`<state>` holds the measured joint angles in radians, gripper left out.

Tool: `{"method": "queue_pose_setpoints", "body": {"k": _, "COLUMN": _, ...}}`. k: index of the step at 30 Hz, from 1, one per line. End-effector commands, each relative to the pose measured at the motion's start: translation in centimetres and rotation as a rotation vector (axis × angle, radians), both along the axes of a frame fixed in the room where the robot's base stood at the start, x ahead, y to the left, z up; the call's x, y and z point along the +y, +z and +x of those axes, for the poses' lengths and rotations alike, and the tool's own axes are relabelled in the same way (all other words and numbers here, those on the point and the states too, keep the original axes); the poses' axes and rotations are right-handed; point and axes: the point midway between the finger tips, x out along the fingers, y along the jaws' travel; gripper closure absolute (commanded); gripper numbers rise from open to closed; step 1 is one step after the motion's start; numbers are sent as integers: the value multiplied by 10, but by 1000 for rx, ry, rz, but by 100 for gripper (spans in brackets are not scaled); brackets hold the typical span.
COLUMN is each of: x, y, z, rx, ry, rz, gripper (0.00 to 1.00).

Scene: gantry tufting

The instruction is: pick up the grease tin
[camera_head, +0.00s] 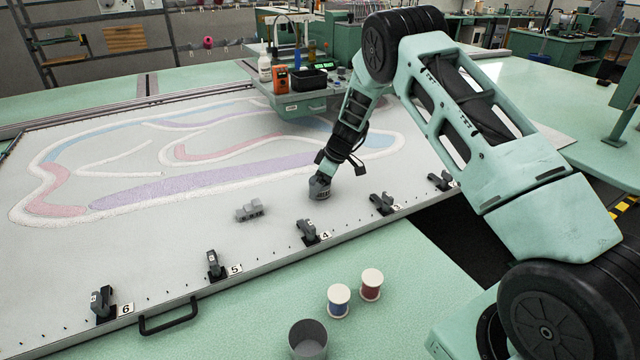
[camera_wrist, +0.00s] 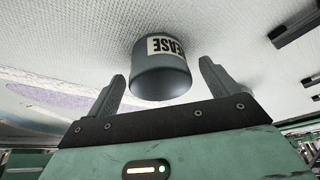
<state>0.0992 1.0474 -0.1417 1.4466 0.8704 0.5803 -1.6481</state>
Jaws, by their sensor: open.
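The grease tin (camera_wrist: 160,76) is a dark grey-blue cylinder with a pale label whose visible letters read "EASE", upside down in the wrist view. It stands on the pale woven cloth. My gripper (camera_wrist: 163,72) is open, with one finger on each side of the tin and visible gaps between the fingers and its wall. In the head view, my gripper (camera_head: 325,168) reaches down to the cloth, where a small grey cylinder (camera_head: 319,189), seemingly the tin, shows at its end. The label cannot be read there.
Numbered black clamps (camera_head: 308,233) line the near edge of the frame. A grey block (camera_head: 249,210) lies on the cloth to the left. A green tufting carriage (camera_head: 304,104) stands behind. Two thread spools (camera_head: 339,300) and a grey cup (camera_head: 308,340) stand on the green table in front.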

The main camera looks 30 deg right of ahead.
Motion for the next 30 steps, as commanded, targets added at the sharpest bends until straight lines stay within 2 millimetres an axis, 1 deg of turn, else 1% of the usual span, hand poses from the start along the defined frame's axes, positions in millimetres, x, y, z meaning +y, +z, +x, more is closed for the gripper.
{"method": "queue_pose_setpoints", "body": {"k": 3, "x": 2, "y": -7, "z": 2, "rx": 1, "ry": 0, "rz": -1, "gripper": 13}}
{"method": "queue_pose_setpoints", "body": {"k": 10, "x": 2, "y": -8, "z": 2, "rx": 0, "ry": 0, "rz": 0, "gripper": 13}}
{"method": "queue_pose_setpoints", "body": {"k": 11, "x": 2, "y": -8, "z": 2, "rx": 0, "ry": 0, "rz": 0, "gripper": 21}}
{"method": "queue_pose_setpoints", "body": {"k": 12, "x": 2, "y": -8, "z": 2, "rx": 0, "ry": 0, "rz": 0, "gripper": 33}}
{"method": "queue_pose_setpoints", "body": {"k": 14, "x": 2, "y": -8, "z": 2, "rx": 0, "ry": 0, "rz": 0, "gripper": 49}}
{"method": "queue_pose_setpoints", "body": {"k": 15, "x": 2, "y": -8, "z": 2, "rx": 0, "ry": 0, "rz": 0, "gripper": 60}}
{"method": "queue_pose_setpoints", "body": {"k": 16, "x": 2, "y": -8, "z": 2, "rx": 0, "ry": 0, "rz": 0, "gripper": 65}}
{"method": "queue_pose_setpoints", "body": {"k": 25, "x": 2, "y": -5, "z": 3, "rx": -2, "ry": 1, "rz": 0, "gripper": 65}}
{"method": "queue_pose_setpoints", "body": {"k": 29, "x": 2, "y": 10, "z": 4, "rx": -5, "ry": 0, "rz": -1, "gripper": 65}}
{"method": "queue_pose_setpoints", "body": {"k": 30, "x": 2, "y": 17, "z": 4, "rx": -7, "ry": 1, "rz": -1, "gripper": 65}}
